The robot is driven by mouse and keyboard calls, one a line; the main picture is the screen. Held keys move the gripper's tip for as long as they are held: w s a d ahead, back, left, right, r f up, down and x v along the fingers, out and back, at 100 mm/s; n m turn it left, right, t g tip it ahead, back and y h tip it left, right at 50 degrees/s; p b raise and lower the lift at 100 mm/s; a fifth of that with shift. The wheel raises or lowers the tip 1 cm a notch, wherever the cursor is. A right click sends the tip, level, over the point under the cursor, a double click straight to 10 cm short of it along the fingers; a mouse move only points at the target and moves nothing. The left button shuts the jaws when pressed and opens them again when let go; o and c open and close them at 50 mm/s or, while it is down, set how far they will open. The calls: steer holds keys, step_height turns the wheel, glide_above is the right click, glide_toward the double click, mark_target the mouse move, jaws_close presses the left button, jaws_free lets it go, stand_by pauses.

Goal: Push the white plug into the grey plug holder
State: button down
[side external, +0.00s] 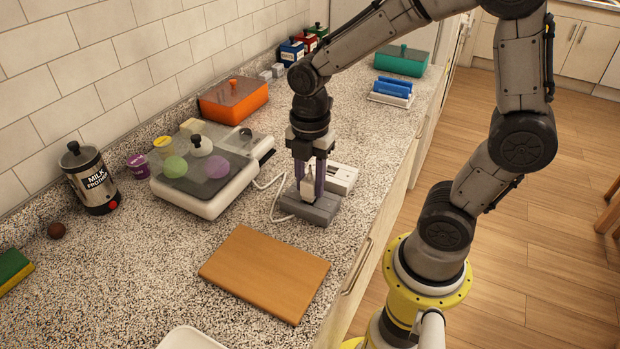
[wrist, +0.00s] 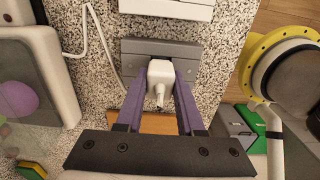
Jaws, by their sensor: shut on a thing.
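The white plug (side external: 308,188) is between the purple fingers of my gripper (side external: 310,182), which is shut on it. The plug is over the grey plug holder (side external: 323,210), a low grey block on the speckled counter. In the wrist view the plug (wrist: 161,72) sits between the fingertips (wrist: 161,80), against the near part of the grey holder (wrist: 131,51). I cannot tell how deep the plug sits in the holder, as its lower end is hidden. A white cord (side external: 273,203) runs on the counter left of the holder.
A white socket-like box (side external: 343,178) stands close behind the holder. A white appliance (side external: 205,205) with colored balls is to the left. A wooden board (side external: 265,272) lies in front. A milk frother (side external: 90,180) and an orange box (side external: 233,100) stand near the wall.

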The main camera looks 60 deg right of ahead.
steer(key=shift+f, duration=0.65)
stand_by(0.4)
steer(key=shift+c, duration=2.2)
jaws_free()
step_height(320, 180, up, 14)
steer(key=f, duration=0.1)
steer(key=s+f+m+t, duration=0.1)
steer(key=s+m+t, duration=0.4)
steer(key=m, duration=1.3)
steer(key=s, duration=0.4)
steer(key=shift+s+a+t, duration=0.25)
steer(key=shift+s+t, duration=0.05)
